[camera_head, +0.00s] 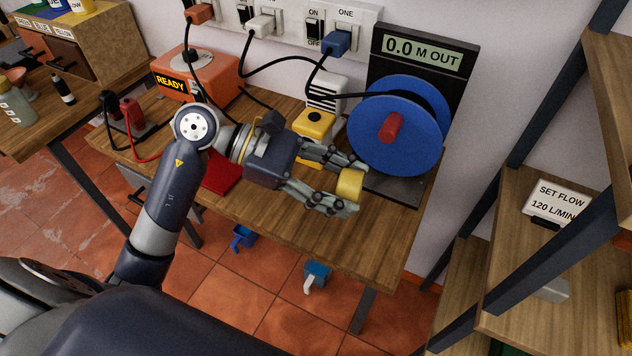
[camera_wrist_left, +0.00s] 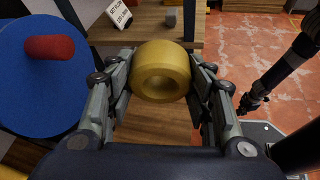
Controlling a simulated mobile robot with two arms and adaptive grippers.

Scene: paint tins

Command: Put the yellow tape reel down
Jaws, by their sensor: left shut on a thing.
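The yellow tape reel (camera_head: 349,185) is a small yellow ring with a hole in its middle. My left gripper (camera_head: 345,189) is shut on it near the right end of the wooden workbench. The left wrist view shows the reel (camera_wrist_left: 161,72) between the two fingers of the left gripper (camera_wrist_left: 161,80), with the bench top behind and below it. I cannot tell from these views how high the reel is above the bench.
A large blue cable reel (camera_head: 395,125) with a red handle stands just behind the gripper. A yellow and white device (camera_head: 315,123) and an orange unit marked READY (camera_head: 188,77) stand further left. The bench top (camera_head: 375,232) in front of the gripper is clear. A wooden shelf (camera_head: 509,207) stands at right.

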